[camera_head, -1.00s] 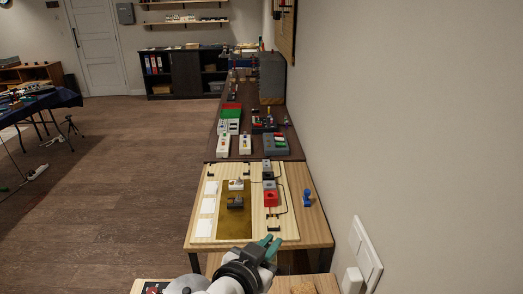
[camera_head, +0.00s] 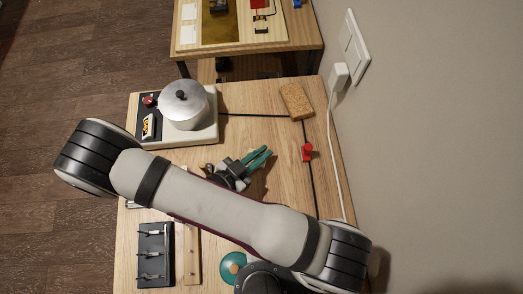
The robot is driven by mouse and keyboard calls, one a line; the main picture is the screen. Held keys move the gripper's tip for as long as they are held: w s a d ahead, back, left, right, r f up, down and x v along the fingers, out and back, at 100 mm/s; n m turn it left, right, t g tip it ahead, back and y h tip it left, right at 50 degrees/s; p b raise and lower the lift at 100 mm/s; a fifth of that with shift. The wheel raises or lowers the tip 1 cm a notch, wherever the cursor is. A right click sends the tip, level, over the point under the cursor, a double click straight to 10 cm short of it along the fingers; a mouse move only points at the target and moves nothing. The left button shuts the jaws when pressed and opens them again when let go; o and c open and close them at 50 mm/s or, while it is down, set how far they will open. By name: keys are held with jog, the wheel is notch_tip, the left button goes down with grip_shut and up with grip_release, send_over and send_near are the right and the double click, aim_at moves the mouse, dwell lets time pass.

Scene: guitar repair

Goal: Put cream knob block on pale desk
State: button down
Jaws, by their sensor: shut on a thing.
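My gripper (camera_head: 262,158), with teal fingers, is low over the pale desk (camera_head: 265,195) in the head view, right of the desk's middle. Its fingers point up and right in the picture and look shut. What they hold is too small or hidden to make out. I cannot pick out a cream knob block for certain. My own arm crosses the desk and hides part of its middle.
A silver pot (camera_head: 183,105) stands on a cream hotplate at the desk's upper left. A brown sponge (camera_head: 296,101) and a red piece (camera_head: 307,152) lie at right. A black rack (camera_head: 154,254) and a teal round thing (camera_head: 232,266) are nearer. A white plug (camera_head: 338,76) is on the wall.

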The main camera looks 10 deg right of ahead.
jog(key=c, duration=1)
grip_release()
jog(key=shift+o, duration=0.2)
jog(key=shift+r, duration=0.1)
